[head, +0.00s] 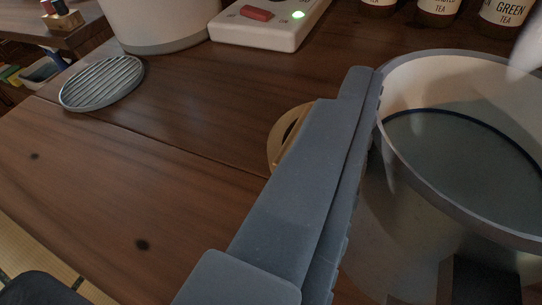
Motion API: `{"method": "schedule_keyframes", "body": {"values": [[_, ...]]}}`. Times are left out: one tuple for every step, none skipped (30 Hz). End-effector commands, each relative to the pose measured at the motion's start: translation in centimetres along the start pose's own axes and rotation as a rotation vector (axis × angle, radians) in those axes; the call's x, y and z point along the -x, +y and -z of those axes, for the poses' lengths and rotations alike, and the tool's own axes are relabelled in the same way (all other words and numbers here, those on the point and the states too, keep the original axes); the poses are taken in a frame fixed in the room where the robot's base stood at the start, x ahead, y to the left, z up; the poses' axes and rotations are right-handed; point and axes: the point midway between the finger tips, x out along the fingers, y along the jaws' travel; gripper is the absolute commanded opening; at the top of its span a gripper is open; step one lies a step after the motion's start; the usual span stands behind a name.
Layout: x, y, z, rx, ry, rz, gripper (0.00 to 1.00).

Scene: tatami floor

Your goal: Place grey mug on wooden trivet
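A large pale grey mug (391,205) with a darker grey rim fills the right side, close to the camera and cut off by the frame. Its inside looks dark and smooth below a dark line. One blue-grey finger of my gripper (340,130) runs along the mug's left outer wall, its toothed edge at or very near the wall. I cannot make out the other finger, so the grip is unclear. A round tan wooden piece (274,146), probably the wooden trivet, lies on the table left of the finger, which hides most of it.
A ribbed grey oval dish (102,83) lies at the upper left. A white container (165,22) and a white box with a red switch and green light (262,28) stand behind. Tea jars (437,10) line the back right. The table's left front is clear.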

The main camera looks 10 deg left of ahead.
Motion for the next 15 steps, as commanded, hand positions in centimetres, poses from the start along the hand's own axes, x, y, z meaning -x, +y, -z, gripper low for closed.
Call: {"method": "schedule_keyframes", "body": {"values": [[1.1, -0.9, 0.0, 0.005, 0.002, 0.005, 0.17], [1.6, -1.2, -0.2, 0.006, 0.003, 0.003, 0.17], [2.2, -1.7, -0.3, 0.008, 0.006, 0.002, 0.17], [2.7, -1.9, -0.4, 0.009, 0.008, 0.0, 0.17], [3.2, -2.2, -0.5, 0.01, 0.01, -0.001, 0.17], [3.7, -2.5, -0.6, 0.01, 0.013, -0.002, 0.17], [4.1, -2.7, -0.7, 0.011, 0.014, -0.003, 0.17], [4.5, -2.9, -0.7, 0.011, 0.016, -0.004, 0.17], [4.9, -3.1, -0.8, 0.011, 0.018, -0.005, 0.17], [5.2, -3.2, -0.8, 0.011, 0.018, -0.006, 0.17], [5.4, -3.3, -0.9, 0.012, 0.019, -0.006, 0.17], [5.6, -3.4, -0.9, 0.012, 0.02, -0.007, 0.17], [5.8, -3.5, -1.0, 0.012, 0.021, -0.008, 0.17], [5.8, -3.5, -1.0, 0.012, 0.021, -0.008, 0.17], [5.8, -3.5, -1.1, 0.012, 0.022, -0.009, 0.17]]}}
